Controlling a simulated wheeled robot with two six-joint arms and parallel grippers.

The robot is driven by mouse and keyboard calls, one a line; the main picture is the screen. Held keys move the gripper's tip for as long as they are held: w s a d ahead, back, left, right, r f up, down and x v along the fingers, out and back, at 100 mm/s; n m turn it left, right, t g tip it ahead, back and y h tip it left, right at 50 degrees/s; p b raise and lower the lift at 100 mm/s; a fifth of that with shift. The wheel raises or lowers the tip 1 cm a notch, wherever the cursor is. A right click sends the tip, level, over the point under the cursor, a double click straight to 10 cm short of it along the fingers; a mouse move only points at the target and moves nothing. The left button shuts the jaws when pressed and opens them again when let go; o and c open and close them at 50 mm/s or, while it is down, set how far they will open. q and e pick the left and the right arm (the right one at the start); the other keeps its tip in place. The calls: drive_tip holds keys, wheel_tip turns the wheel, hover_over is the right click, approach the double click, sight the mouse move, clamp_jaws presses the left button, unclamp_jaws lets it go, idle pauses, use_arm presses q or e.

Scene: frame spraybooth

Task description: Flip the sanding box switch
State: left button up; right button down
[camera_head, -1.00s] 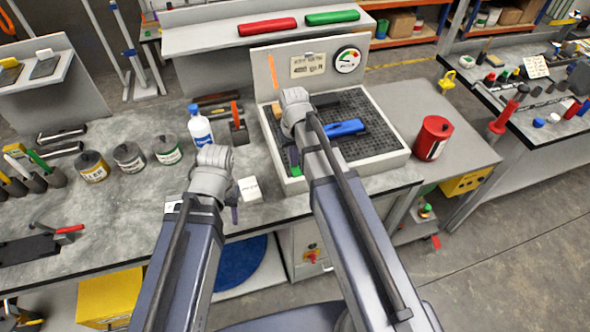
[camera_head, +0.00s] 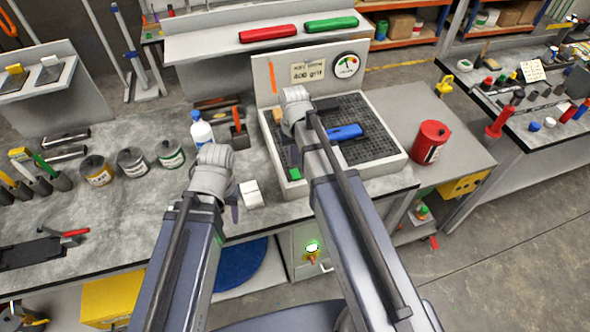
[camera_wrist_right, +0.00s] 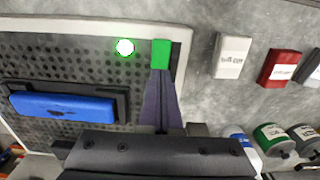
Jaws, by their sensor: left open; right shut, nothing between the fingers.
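The sanding box (camera_head: 400,160) is a pale tray with a dark perforated bed and an upright back panel (camera_head: 262,75). A green piece (camera_head: 295,173), which may be its switch, lies at the front left corner. It also shows in the right wrist view (camera_wrist_right: 161,54), at the tips of my right gripper (camera_wrist_right: 161,85). The gripper is shut and empty; I cannot tell whether it touches the green piece. A bright green-rimmed lamp (camera_wrist_right: 125,47) glows beside it. My left gripper (camera_head: 234,205) is open above the bench, left of the box, near a white block (camera_head: 251,193).
A blue block (camera_head: 345,132) lies on the bed. A red can (camera_head: 431,142) stands right of the box, a white-and-blue bottle (camera_head: 201,131) left. Several cans (camera_head: 131,162) line the bench.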

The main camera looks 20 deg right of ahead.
sight(294, 171)
wheel_tip(294, 171, up, 4)
drive_tip(key=p, duration=0.3)
drive_tip(key=shift+f, duration=0.25)
drive_tip(key=shift+s+a+f, duration=0.1)
drive_tip(key=shift+f, duration=0.05)
drive_tip(key=s+a+f+n+b, duration=0.1)
drive_tip(key=s+a+f+b, duration=0.2)
drive_tip(key=s+a, duration=0.2)
drive_tip(key=s+a+f+n+h+b, duration=0.1)
drive_tip(key=s+a+f+n+b, duration=0.1)
drive_tip(key=s, duration=0.7)
drive_tip(key=a+f+b, duration=0.1)
drive_tip(key=a+b, duration=0.1)
drive_tip(key=a, duration=0.1)
drive_tip(key=shift+a+f, duration=0.15)
drive_tip(key=shift+f, duration=0.15)
